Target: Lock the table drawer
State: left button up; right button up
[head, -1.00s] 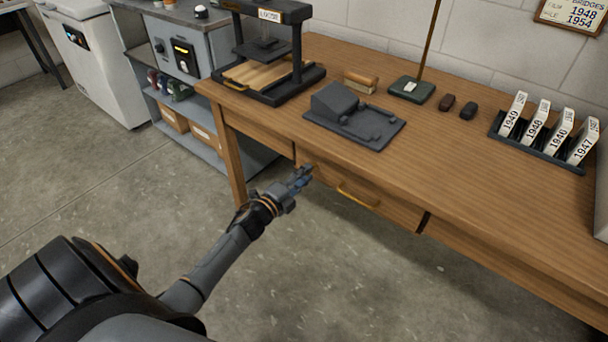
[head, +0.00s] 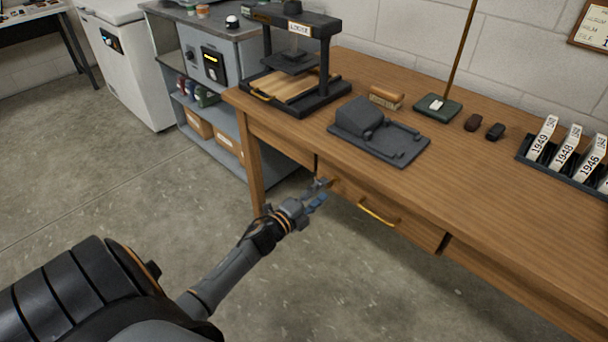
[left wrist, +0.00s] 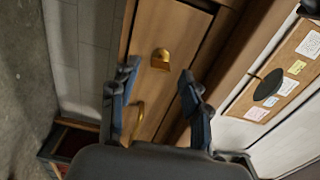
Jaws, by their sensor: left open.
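The wooden table (head: 470,205) has a drawer (head: 415,228) in its front, which looks pushed in. A brass bar handle (head: 379,214) is on the drawer front and also shows in the left wrist view (left wrist: 139,120). A small brass lock piece (left wrist: 160,59) sits on the front in the left wrist view, beyond the handle. My left gripper (head: 319,194) is at the left end of the drawer front and largely hides the lock in the head view. In the left wrist view its fingers (left wrist: 158,92) are apart, with the lock ahead between them, not touched. My right gripper is out of view.
A grey shelf (head: 270,150) stands left of the table. The floor in front is clear.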

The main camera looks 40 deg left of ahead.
pick_arm(q)
jog(key=s, duration=1)
jog(key=shift+a, duration=0.4)
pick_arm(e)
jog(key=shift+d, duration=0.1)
